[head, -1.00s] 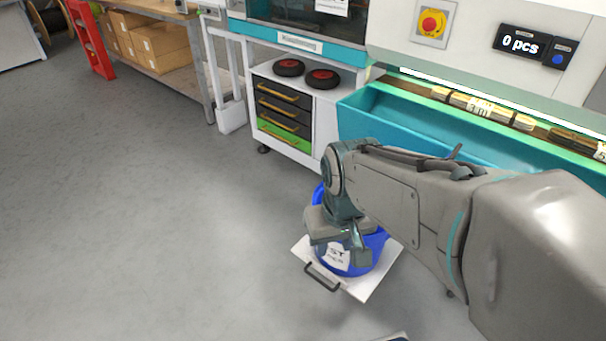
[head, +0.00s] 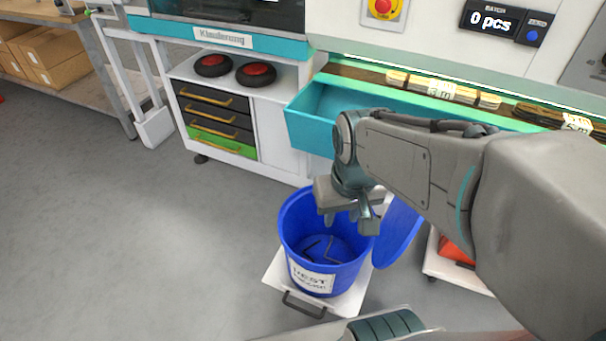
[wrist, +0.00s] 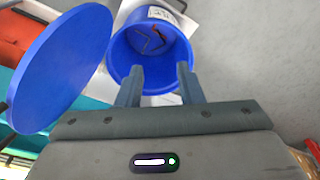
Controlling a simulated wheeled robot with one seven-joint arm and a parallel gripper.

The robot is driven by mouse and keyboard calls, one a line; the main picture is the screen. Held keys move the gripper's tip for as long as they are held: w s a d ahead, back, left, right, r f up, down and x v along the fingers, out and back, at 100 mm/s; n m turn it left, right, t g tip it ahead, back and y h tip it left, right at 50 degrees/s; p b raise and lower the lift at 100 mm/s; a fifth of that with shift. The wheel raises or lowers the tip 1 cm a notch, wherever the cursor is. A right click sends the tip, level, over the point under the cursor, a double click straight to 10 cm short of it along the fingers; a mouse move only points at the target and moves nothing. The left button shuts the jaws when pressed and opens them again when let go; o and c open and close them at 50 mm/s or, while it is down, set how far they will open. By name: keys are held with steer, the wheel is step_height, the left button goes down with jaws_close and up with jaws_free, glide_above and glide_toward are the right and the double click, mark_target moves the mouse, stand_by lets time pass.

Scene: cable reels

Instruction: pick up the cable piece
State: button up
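Thin dark cable pieces (head: 330,247) lie on the floor of an open blue bin (head: 293,245) with a white label. In the wrist view, thin pieces (wrist: 152,44) also show inside the bin (wrist: 117,62), one with a reddish-brown part. I cannot tell which one is the cable piece. My gripper (head: 347,222) is above the right side of the bin, pointing down. In the wrist view, the fingers of my gripper (wrist: 160,67) are apart with nothing between them. The bin's far inside shows beyond the fingertips.
The blue lid (head: 400,232) stands tilted at the bin's right. The bin rests on a white board (head: 350,303) with a dark handle. A teal trough (head: 310,118) and a drawer cabinet (head: 270,130) stand behind. Grey floor is clear at left.

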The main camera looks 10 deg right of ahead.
steer(key=w+a+f+n+g+y+b, duration=0.1)
steer(key=w+a+f+b, duration=0.15)
steer(key=w+f, duration=0.65)
steer(key=w+a+f+b, duration=0.1)
steer(key=w+f+b, duration=0.4)
steer(key=f, duration=0.9)
steer(key=shift+w+d+f+n+h+b, duration=0.3)
steer(key=shift+w+d+f+b, duration=0.9)
steer(key=shift+f, duration=4.1)
steer(key=shift+w+d+f+n+h+b, duration=0.1)
steer(key=shift+w+f+n+h+b, duration=0.25)
steer(key=shift+f+b, duration=3.35)
steer(key=shift+w+d+f+n+h+p, duration=0.15)
steer(key=shift+w+d+f+h, duration=0.5)
steer(key=shift+f, duration=6.3)
steer(key=shift+w, duration=0.25)
jaws_close()
